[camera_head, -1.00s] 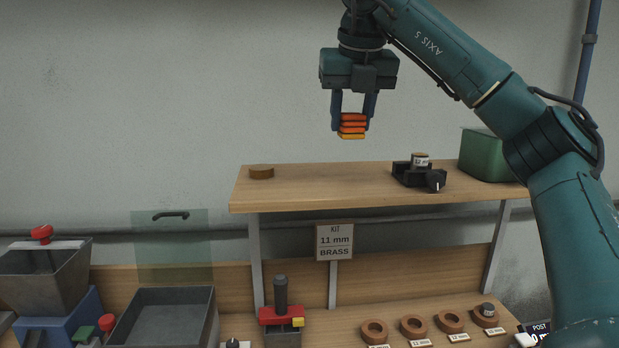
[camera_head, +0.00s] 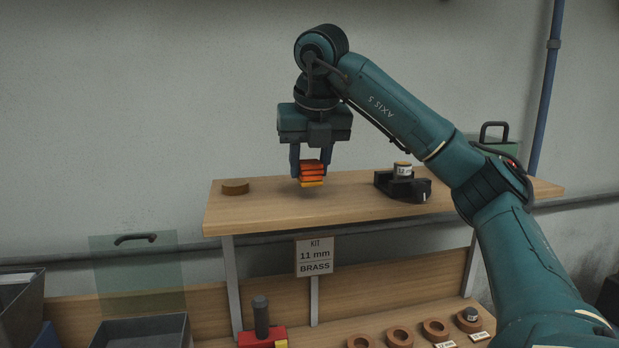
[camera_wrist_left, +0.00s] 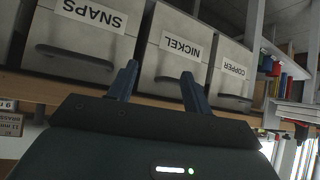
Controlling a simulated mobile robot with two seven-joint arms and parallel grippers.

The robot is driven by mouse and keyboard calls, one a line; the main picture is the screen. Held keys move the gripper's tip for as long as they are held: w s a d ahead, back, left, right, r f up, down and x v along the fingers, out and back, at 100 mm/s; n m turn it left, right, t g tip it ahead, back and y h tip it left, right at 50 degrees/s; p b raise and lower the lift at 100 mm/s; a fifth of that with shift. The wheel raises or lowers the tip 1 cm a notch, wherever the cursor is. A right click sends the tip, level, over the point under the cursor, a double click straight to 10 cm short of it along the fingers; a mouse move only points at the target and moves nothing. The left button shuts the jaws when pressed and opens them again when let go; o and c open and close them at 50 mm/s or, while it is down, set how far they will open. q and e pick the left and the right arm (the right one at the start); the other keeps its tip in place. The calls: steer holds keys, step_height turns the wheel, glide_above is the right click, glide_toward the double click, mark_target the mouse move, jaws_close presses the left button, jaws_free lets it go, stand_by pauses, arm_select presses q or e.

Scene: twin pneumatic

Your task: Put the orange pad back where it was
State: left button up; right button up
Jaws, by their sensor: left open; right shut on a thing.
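The orange pad (camera_head: 312,174), a small block of orange-red ridges with a yellow-orange lower edge, is between the fingers of my right gripper (camera_head: 310,169). The gripper points down and is shut on it. The pad appears over the wooden upper shelf (camera_head: 270,213), between a brown disc and a black holder. I cannot tell whether it touches the shelf top. My left gripper (camera_wrist_left: 158,73) is open and empty in the left wrist view, in front of grey labelled drawers; it is not seen in the head view.
The brown disc (camera_head: 235,187) lies at the shelf's left end. The black holder (camera_head: 408,186) carries a small labelled cylinder. A green box with a handle (camera_head: 495,140) is behind my right arm. Below are several brown rings (camera_head: 398,337) and a red fixture (camera_head: 262,337). Drawers (camera_wrist_left: 185,50) fill the wrist view.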

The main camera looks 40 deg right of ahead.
mark_target(310, 179)
steer(key=shift+f, duration=1.35)
steer(key=shift+f, duration=0.2)
steer(key=o, duration=0.9)
steer(key=shift+r, duration=0.1)
steer(key=shift+r, duration=0.2)
steer(key=v, duration=1.1)
steer(key=shift+s+a+r, duration=0.1)
steer(key=shift+s+r, duration=0.05)
steer(key=shift+r, duration=0.25)
